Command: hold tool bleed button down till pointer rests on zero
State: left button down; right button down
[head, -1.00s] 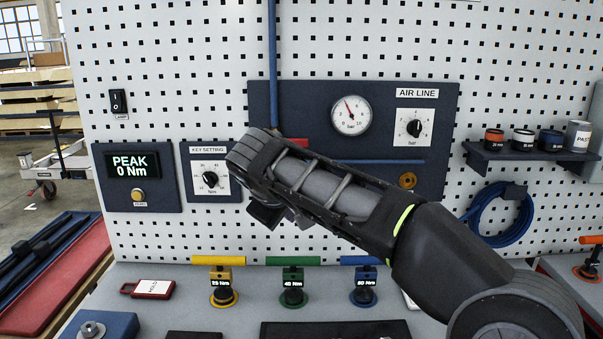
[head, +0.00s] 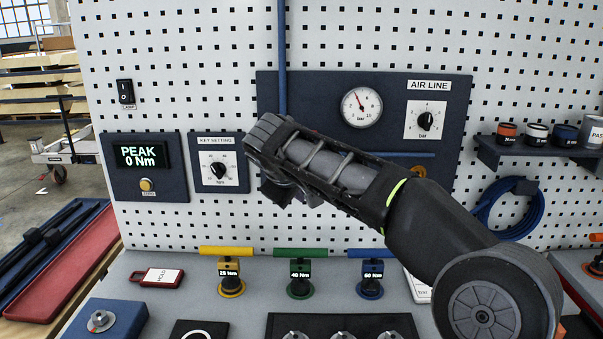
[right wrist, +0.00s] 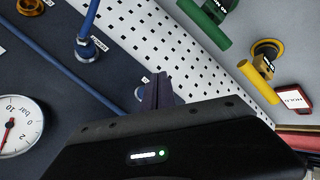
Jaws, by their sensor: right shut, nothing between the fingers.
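The round white gauge (head: 362,107) on the blue air line panel (head: 445,145) has its pointer up and left of centre, off the zero mark. The gauge also shows at the left of the right wrist view (right wrist: 14,125). My right gripper (right wrist: 163,80) is shut and empty, its fingers pointing towards the wall. In the head view my right arm hides the panel's lower left and most of the gripper. A small round blue part (right wrist: 140,94) with a label shows just beside the fingertips; I cannot tell whether it is the bleed button or whether they touch. My left gripper is not in view.
A blue pipe (head: 282,55) runs down the pegboard; its end fitting (right wrist: 87,50) is near my fingers. An air line knob (head: 425,121) and a brass disc (head: 418,171) are to the right. Yellow, green and blue T-handled keys (head: 300,275) stand on the bench below.

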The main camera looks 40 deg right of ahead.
jog(key=shift+w+d+p, duration=0.65)
jog(key=shift+w+d, duration=0.15)
jog(key=shift+w, duration=0.25)
jog(key=shift+w+d+p, duration=0.6)
jog(key=shift+w+d, duration=0.2)
jog(key=shift+w, duration=0.25)
dwell(0.5)
jog(key=shift+w+d+p, duration=0.25)
jog(key=shift+w+p, duration=0.05)
jog(key=shift+w+d+p, duration=0.3)
jog(key=shift+w+p, duration=0.1)
dwell(0.8)
jog(key=shift+s+a, duration=0.1)
dwell(2.8)
jog(key=shift+s+a+b, duration=0.5)
jog(key=shift+s+b, duration=0.15)
jog(key=shift+b, duration=0.1)
